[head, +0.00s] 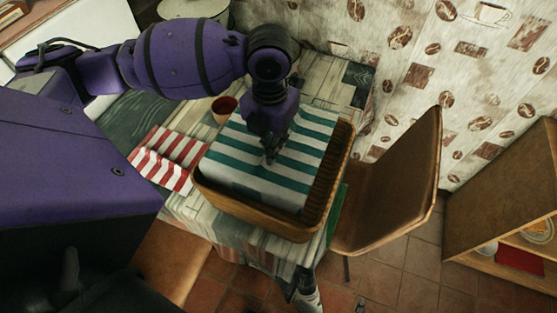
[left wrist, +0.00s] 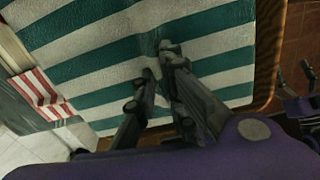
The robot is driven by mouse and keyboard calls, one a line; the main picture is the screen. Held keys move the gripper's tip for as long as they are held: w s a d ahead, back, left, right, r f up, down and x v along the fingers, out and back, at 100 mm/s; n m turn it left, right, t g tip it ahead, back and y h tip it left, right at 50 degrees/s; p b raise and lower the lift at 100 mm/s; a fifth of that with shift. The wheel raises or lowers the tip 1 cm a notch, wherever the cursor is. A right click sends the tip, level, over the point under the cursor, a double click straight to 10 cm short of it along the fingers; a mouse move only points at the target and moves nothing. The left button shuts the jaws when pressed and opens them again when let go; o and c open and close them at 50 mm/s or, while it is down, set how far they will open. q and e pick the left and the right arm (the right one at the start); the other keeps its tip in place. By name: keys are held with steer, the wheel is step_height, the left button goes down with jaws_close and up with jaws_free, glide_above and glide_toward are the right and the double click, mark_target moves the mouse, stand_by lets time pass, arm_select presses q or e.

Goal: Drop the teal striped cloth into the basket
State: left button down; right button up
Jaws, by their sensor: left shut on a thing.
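The teal and white striped cloth (head: 260,172) lies spread out, nearly flat, within the outline of the wicker basket (head: 262,226). Whether it rests on the basket's floor or hangs just above cannot be told. My left gripper (head: 271,155) points down at the middle of the cloth and is shut on it. The left wrist view shows the fingers against the cloth (left wrist: 100,68), with a small pucker between the tips. The basket's rim also shows there (left wrist: 272,60). My right gripper (left wrist: 298,95) seems to show at the right edge of the left wrist view, its jaws unclear.
A red and white striped cloth (head: 168,158) lies on the table (head: 180,207) left of the basket. A terracotta cup (head: 224,108) stands behind the basket. A pale pot (head: 195,9) is at the back. A wooden chair (head: 395,190) stands close on the right.

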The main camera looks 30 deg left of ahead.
arm_select(q)
steer(key=c, duration=1.7)
jaws_free()
steer(key=shift+c, duration=0.2)
arm_select(e)
steer(key=shift+w+d+r, duration=0.15)
steer(key=shift+d, duration=0.05)
arm_select(q)
step_height(320, 180, up, 12)
